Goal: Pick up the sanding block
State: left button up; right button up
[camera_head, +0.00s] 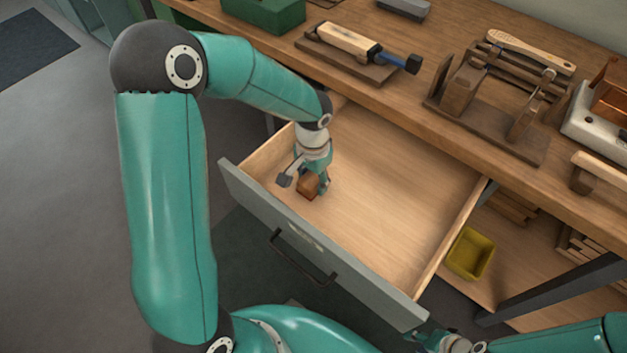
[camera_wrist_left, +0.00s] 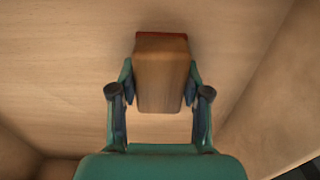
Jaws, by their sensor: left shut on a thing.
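The sanding block (camera_head: 309,186) is a small brown wooden block inside the open drawer, near its left front corner. In the left wrist view the block (camera_wrist_left: 161,80) shows a red edge at its far end and sits between the two fingers. My left gripper (camera_head: 306,184) is shut on the block, with a finger on each side of it (camera_wrist_left: 160,95). I cannot tell whether the block touches the drawer floor. My right gripper (camera_head: 440,340) shows only in part at the bottom edge of the head view, and its fingers cannot be made out.
The open drawer (camera_head: 400,190) is otherwise empty, with a grey front and handle. The workbench above holds a clamped brush body (camera_head: 345,40), a wooden rack (camera_head: 490,120), a green box (camera_head: 262,12) and a grey block (camera_head: 404,8). A yellow bin (camera_head: 470,254) stands on the lower shelf.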

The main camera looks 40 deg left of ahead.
aim_at(313, 177)
pick_arm(q)
jog(key=shift+r, duration=0.15)
notch_tip(313, 177, up, 20)
jog(key=p, duration=0.4)
dwell(0.4)
